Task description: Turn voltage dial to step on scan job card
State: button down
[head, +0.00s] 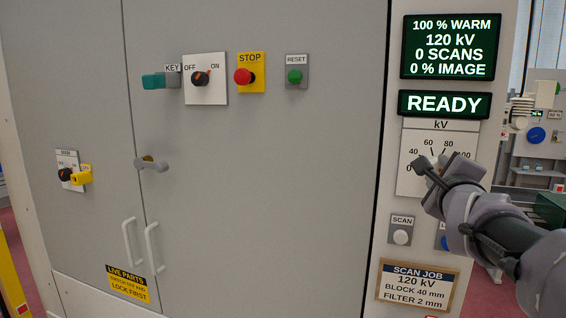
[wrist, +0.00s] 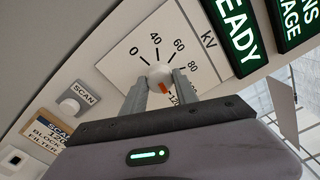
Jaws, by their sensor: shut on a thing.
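The voltage dial (wrist: 157,72) is a pale round knob with an orange mark, on a white kV scale plate (wrist: 138,40). In the wrist view its orange mark points down toward the 120 label, which is partly hidden by a finger. My gripper (wrist: 160,84) is shut on the dial, one finger on each side. In the head view my gripper (head: 432,170) covers the dial and part of the scale plate (head: 411,150). The scan job card (head: 415,287) reads 120 kV, block 40 mm, filter 2 mm. The green display (head: 450,46) reads 120 kV.
A READY sign (head: 444,104) is above the dial, and a SCAN button (head: 400,237) is below it. A blue button beside it is partly hidden by my arm.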

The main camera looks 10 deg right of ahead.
jog(key=shift+m, duration=0.3)
jog(key=c, duration=0.9)
grip_release()
jog(key=shift+c, duration=0.2)
jog(key=p+v, duration=0.4)
jog(key=v, duration=1.3)
jog(key=shift+s+p, duration=0.2)
jog(key=shift+p, duration=0.1)
